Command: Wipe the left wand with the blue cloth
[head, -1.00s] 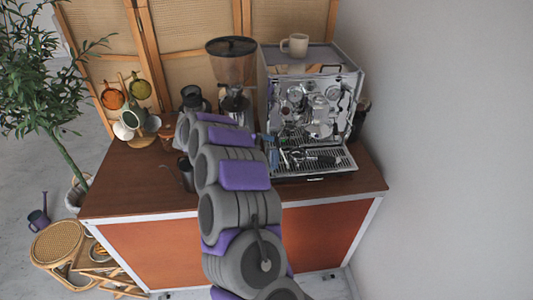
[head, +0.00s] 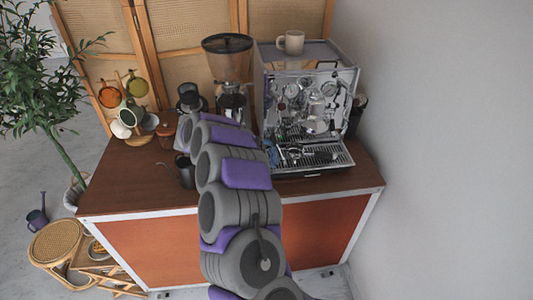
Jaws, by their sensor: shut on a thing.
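The silver espresso machine (head: 312,88) stands at the back right of the wooden cart. Its left wand is too small to make out clearly beside the machine's front. A small patch of the blue cloth (head: 273,155) shows at the left end of the drip tray, just right of my arm. My gripper (head: 269,145) is mostly hidden behind my own arm links at the machine's front left. It is shut on the blue cloth. Whether the cloth touches the wand cannot be told.
A coffee grinder (head: 228,65) stands left of the machine and a cream mug (head: 291,42) sits on top of it. A dark pitcher (head: 186,171) stands left of my arm. Hanging cups (head: 131,110) are at the back left. The cart's front right top is clear.

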